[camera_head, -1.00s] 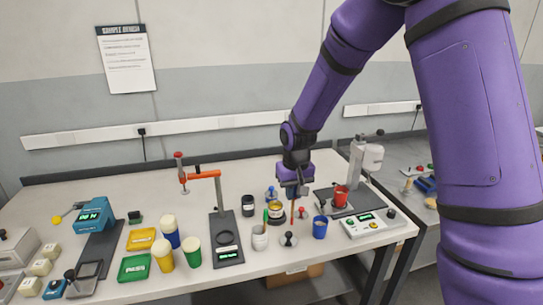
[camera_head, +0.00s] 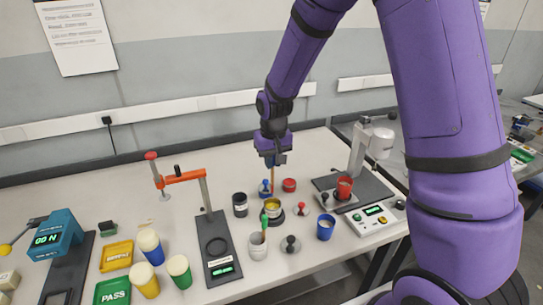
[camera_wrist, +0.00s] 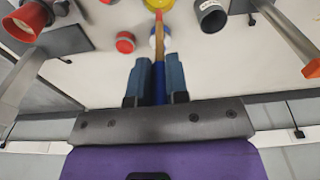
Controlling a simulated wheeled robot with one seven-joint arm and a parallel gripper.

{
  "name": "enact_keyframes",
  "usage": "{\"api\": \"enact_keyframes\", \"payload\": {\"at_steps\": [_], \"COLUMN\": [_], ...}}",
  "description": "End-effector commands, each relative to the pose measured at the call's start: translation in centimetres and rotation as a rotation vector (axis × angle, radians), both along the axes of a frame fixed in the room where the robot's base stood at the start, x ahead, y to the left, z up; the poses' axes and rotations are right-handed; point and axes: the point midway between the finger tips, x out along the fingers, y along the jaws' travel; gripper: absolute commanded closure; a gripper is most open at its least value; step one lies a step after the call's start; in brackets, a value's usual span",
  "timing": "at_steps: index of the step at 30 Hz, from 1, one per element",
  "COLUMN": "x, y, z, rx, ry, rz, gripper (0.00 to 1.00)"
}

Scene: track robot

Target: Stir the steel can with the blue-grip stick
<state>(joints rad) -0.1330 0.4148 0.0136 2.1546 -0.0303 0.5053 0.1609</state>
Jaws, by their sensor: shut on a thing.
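The steel can (camera_head: 272,212) stands upright on the bench on a dark round base, with yellow contents showing at its open top. My gripper (camera_head: 271,160) is above and behind it, shut on the blue-grip stick (camera_head: 272,180). In the wrist view, the blue grip (camera_wrist: 158,85) sits between the fingers and the wooden shaft (camera_wrist: 159,40) points away toward a yellow patch at the top edge. The stick hangs nearly upright, its lower end at the can's mouth. I cannot tell whether the tip is inside or just above the contents.
Close around the can are a dark can (camera_head: 240,205), a blue knobbed piece (camera_head: 265,189), a red round piece (camera_head: 289,185), a white cup (camera_head: 258,246) holding a green-grip stick, a red knobbed piece (camera_head: 302,209) and a blue cup (camera_head: 325,228).

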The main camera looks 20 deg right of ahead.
Motion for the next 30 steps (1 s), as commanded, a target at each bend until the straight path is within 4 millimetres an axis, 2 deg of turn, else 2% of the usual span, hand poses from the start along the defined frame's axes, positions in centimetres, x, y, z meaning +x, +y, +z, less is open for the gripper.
{"api": "enact_keyframes", "payload": {"at_steps": [30], "x": [0.0], "y": [0.0], "z": [-7.0], "rx": [0.0], "ry": [0.001], "rz": [0.0], "gripper": [1.0]}}
